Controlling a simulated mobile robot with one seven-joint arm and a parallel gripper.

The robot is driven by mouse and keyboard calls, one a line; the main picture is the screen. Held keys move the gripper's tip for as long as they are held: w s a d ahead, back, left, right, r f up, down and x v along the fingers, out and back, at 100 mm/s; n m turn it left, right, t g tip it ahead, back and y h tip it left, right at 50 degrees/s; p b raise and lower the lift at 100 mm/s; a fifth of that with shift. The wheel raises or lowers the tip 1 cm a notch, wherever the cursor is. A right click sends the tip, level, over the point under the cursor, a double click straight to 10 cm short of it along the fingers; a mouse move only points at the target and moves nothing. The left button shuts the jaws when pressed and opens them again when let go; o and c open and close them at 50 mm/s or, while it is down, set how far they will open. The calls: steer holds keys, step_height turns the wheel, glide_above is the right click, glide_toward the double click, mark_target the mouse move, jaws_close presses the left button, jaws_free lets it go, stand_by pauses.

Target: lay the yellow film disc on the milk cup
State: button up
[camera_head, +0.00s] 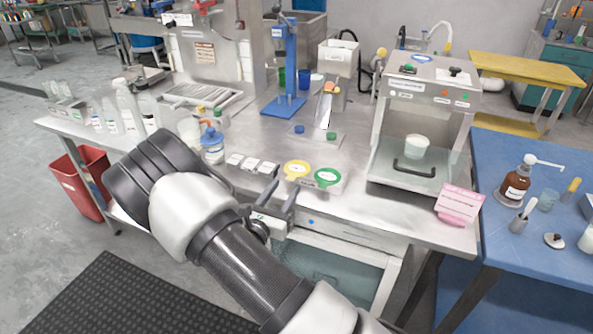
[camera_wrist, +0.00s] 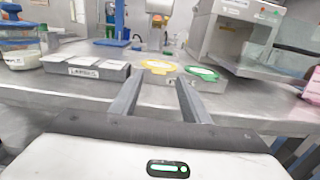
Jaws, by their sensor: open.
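The yellow film disc (camera_head: 297,170) has a pale centre and lies on a low grey holder near the bench's front edge, beside a green disc (camera_head: 328,177). It also shows in the wrist view (camera_wrist: 158,66), beyond my fingertips. A white cup (camera_head: 416,146), which looks like the milk cup, stands upright inside the open-fronted machine at the right. Its top shows no disc on it. My gripper (camera_head: 279,194) is at the bench's front edge, just short of the yellow disc. In the wrist view its two fingers (camera_wrist: 158,80) are apart, with nothing between them.
A grey block with white labels (camera_head: 252,163) sits left of the discs, near a blue-lidded jar (camera_head: 212,148). The machine (camera_head: 425,103) has a black front handle (camera_head: 413,171). A pink sign (camera_head: 459,204) stands at the bench's right corner.

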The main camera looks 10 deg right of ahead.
mark_target(288, 192)
steer(key=x, duration=0.3)
steer(key=shift+w+d, duration=0.1)
steer(key=shift+w, duration=0.25)
jaws_close()
steer(key=shift+r, duration=0.15)
